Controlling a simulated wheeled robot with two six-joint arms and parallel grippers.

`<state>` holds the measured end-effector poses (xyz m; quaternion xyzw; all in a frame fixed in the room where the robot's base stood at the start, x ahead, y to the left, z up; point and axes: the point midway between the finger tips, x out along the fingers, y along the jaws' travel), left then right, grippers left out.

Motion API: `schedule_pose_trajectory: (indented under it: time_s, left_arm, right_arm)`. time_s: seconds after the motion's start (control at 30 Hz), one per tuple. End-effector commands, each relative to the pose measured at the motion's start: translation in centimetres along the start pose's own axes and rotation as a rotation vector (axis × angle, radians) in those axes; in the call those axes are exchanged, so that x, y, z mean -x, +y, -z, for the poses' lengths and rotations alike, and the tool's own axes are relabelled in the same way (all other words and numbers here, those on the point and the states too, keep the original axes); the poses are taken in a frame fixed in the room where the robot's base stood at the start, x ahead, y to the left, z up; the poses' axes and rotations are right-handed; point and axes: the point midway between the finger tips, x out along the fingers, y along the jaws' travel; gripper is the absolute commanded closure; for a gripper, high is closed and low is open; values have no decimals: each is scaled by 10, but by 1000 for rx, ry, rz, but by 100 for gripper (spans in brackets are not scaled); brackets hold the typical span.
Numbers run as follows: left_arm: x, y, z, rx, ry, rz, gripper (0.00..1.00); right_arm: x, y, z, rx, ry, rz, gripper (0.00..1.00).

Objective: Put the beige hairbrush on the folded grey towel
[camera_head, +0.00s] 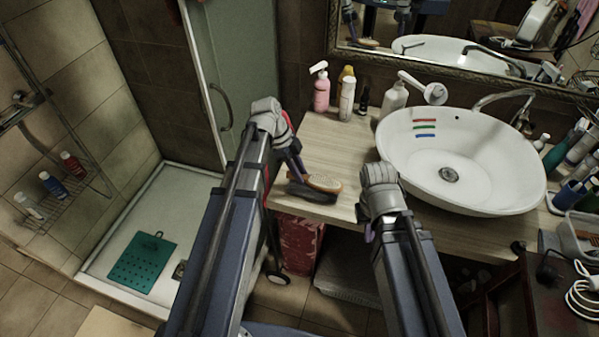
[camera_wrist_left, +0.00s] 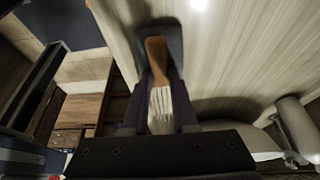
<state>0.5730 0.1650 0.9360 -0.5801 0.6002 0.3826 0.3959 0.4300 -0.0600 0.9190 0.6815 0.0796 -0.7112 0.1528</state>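The hairbrush (camera_head: 324,182), with a tan oval head and an orange-brown part (camera_wrist_left: 156,58), lies low over the folded grey towel (camera_head: 312,197) at the counter's front edge. In the left wrist view the towel (camera_wrist_left: 176,45) shows dark behind the brush. My left gripper (camera_head: 297,176) points down at the towel's left side. In the wrist view its fingers (camera_wrist_left: 161,88) close in on both sides of the brush. Whether the brush rests fully on the towel is hard to tell. My right gripper (camera_head: 372,215) is by the counter edge below the basin, its fingers mostly hidden.
The white basin (camera_head: 460,160) stands right of the towel. A pink pump bottle (camera_head: 321,92) and several other bottles line the back of the counter (camera_head: 340,145) below the mirror. The counter behind the towel is clear. A shower tray with a green mat (camera_head: 143,262) is at left.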

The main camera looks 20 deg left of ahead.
Motion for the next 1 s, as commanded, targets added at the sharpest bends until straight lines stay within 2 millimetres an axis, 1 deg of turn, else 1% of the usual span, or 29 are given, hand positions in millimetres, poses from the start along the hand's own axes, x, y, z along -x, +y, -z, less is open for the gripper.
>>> schedule_pose_trajectory:
  time_s: [0.03,0.27,0.53,0.67,0.87,1.0]
  left_arm:
    - [0,0,0,0,-1,0,69]
    - [0,0,0,0,-1,0,43]
    - [0,0,0,0,0,0,43]
    - [4,0,2,0,0,0,43]
    - [22,0,2,1,-1,1,43]
    - [41,0,4,1,-1,1,43]
  right_arm:
    - [0,0,0,0,0,0,100]
    - [0,0,0,0,0,0,100]
    - [0,0,0,0,0,0,100]
    - [4,0,0,0,0,0,100]
    - [21,2,-1,0,0,0,100]
    - [39,4,-2,0,0,0,100]
